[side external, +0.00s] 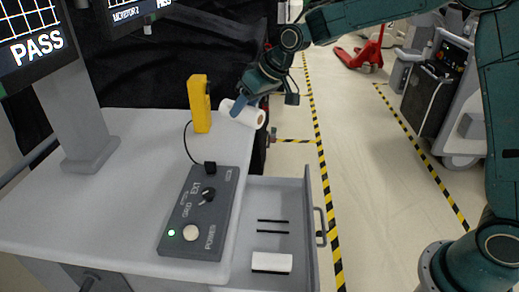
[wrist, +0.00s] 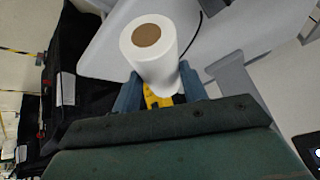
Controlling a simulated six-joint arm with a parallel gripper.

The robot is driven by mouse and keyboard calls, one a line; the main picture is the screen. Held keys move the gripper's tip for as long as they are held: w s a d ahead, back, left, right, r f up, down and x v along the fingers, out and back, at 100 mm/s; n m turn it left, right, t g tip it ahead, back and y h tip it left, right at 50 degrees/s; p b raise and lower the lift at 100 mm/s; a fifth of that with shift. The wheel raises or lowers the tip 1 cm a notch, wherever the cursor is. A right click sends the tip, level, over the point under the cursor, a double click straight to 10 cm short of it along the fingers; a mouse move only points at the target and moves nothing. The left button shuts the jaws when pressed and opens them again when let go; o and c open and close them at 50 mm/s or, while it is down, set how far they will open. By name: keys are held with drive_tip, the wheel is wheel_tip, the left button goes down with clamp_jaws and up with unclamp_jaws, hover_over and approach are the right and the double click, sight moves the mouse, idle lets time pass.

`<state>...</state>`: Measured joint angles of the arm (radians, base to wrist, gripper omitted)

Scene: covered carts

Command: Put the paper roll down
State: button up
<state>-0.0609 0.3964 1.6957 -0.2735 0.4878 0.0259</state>
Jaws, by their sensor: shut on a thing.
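The white paper roll (side external: 248,115) with a brown core is held in my gripper (side external: 246,97), near the far right corner of the grey cart top (side external: 125,190). In the side view it lies tilted, close to the right of the yellow handheld device (side external: 200,104). In the wrist view the roll (wrist: 165,65) sits between the two blue fingers of my gripper (wrist: 161,92), its core end towards the upper left. I cannot tell how high it is above the cart top. The fingers' contact with the roll is partly hidden.
A dark control box (side external: 205,212) with a knob, a button and a lit green light is on the cart top. A drawer (side external: 309,230) stands open, holding a white block (side external: 271,262) and two black sticks. A monitor (side external: 36,40) stands at the left.

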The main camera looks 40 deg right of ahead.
drive_tip(key=s+d+r+n+g+y, duration=0.2)
drive_tip(key=s+d+n+y, duration=0.15)
drive_tip(key=d, duration=0.25)
drive_tip(key=n+g, duration=0.2)
hover_over(277, 215)
wheel_tip(277, 215, down, 18)
drive_tip(key=r, duration=0.1)
drive_tip(key=shift+s+f, duration=0.1)
drive_tip(key=shift+f, duration=0.85)
drive_tip(key=shift+f, duration=0.1)
wheel_tip(277, 215, down, 16)
drive_tip(key=shift+r, duration=0.1)
drive_tip(key=shift+f, duration=0.2)
drive_tip(key=shift+f, duration=1.75)
drive_tip(key=shift+f, duration=0.1)
